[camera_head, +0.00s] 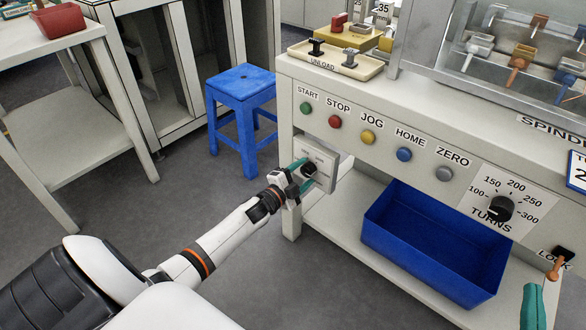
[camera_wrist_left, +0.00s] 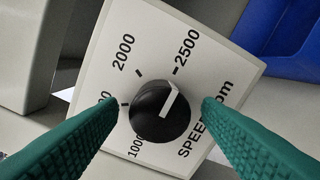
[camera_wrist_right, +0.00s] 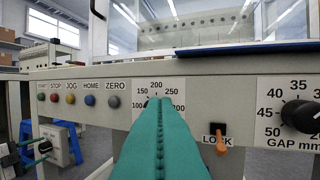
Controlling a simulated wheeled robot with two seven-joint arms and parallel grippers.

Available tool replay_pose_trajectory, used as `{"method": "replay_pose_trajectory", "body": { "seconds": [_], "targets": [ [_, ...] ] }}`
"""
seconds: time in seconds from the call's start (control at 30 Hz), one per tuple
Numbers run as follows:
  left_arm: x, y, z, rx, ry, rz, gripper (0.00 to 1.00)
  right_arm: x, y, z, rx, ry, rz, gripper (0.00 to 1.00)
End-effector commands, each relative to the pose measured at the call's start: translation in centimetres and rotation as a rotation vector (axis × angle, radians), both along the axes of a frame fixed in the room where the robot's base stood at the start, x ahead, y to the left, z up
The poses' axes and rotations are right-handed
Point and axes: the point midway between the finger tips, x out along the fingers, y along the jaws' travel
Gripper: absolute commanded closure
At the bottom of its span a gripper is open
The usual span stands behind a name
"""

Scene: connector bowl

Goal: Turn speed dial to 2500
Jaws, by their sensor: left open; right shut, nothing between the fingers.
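The speed dial's black knob (camera_wrist_left: 160,112) sits on a white plate marked 1000, 2000 and 2500, with another number partly hidden. Its white pointer aims up and slightly right, at or very near the tick by 2500. In the head view the knob (camera_head: 309,170) is on a panel at the machine's left corner. My left gripper (camera_wrist_left: 160,103) is open, its green fingers on either side of the knob with gaps showing. It also shows in the head view (camera_head: 302,174). My right gripper (camera_wrist_right: 158,103) is shut and empty in front of the turns dial. It shows at the head view's lower right (camera_head: 533,293).
A turns dial (camera_head: 500,208), an orange lock lever (camera_head: 556,266) and several push buttons (camera_head: 369,137) are on the machine front. A blue bin (camera_head: 435,243) sits on the lower shelf. A blue stool (camera_head: 241,87) stands behind my left arm. A gap dial (camera_wrist_right: 300,115) is at right.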

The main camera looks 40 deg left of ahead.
Motion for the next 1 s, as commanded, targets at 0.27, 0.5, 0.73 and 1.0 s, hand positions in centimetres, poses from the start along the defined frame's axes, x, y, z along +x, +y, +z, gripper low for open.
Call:
{"method": "replay_pose_trajectory", "body": {
  "seconds": [0.27, 0.5, 0.73, 1.0],
  "targets": [
    [-3.9, 0.3, 0.2, -0.002, 0.004, -0.001, 0.41, -0.1, -0.8, -4.1, -0.074, 0.280, -0.017, 1.00],
    [-8.3, 0.7, 0.2, -0.001, 0.005, 0.000, 0.41, -1.9, -2.0, -8.6, -0.146, 0.577, -0.036, 1.00],
    [-11.0, 1.0, 0.2, 0.000, 0.003, 0.000, 0.41, -3.8, -2.9, -11.2, -0.187, 0.754, -0.047, 1.00],
    [-11.7, 1.0, 0.2, 0.000, 0.001, 0.000, 0.41, -4.3, -3.1, -11.8, -0.198, 0.799, -0.051, 1.00]
  ]
}}
